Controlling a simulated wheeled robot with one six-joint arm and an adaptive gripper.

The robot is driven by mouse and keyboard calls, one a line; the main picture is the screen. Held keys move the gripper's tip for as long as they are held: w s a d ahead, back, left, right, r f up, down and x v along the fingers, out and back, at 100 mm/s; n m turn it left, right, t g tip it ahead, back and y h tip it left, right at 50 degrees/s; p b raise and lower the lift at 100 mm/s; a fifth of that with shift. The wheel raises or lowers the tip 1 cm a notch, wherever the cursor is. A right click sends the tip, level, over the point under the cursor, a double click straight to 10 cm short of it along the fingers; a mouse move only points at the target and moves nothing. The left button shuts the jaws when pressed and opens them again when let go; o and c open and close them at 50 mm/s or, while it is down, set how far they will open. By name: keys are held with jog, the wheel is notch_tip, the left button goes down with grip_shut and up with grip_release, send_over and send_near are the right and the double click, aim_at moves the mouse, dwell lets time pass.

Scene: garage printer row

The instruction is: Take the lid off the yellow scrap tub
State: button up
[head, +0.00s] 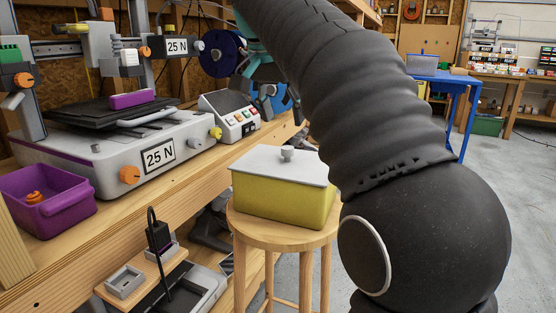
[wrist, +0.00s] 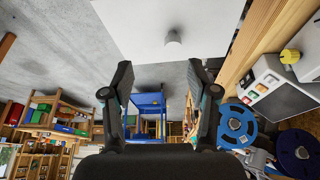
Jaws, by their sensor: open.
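The yellow scrap tub (head: 280,198) stands on a round wooden stool. Its pale grey lid (head: 260,163) sits on top, with a small round knob (head: 287,154) at its middle. In the wrist view the lid (wrist: 130,22) fills the top as a pale plane, with the knob (wrist: 173,37) beyond my fingertips and in line with the space between them. My gripper (wrist: 160,72) is open and empty, apart from the knob. In the head view my gripper (head: 277,97) is above and behind the tub, partly hidden by my arm.
The stool (head: 270,231) stands beside the wooden bench (head: 180,205). On the bench are a printer with a "25 N" label (head: 190,140), a purple bin (head: 60,200) and a button console (head: 232,115). A blue table (head: 440,80) stands farther back. Concrete floor is clear at right.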

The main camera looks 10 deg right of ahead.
aim_at(287, 147)
jog(key=w+f, duration=0.1)
jog(key=f, duration=0.1)
jog(key=w+f+m, duration=0.1)
jog(key=w, duration=0.1)
jog(key=w+d+f+m, duration=0.1)
jog(key=w+f, duration=0.1)
jog(key=shift+f+h, duration=0.3)
jog(key=shift+b+x, duration=0.45)
jog(key=shift+x, duration=2.2)
jog(key=shift+d, duration=0.1)
grip_shut()
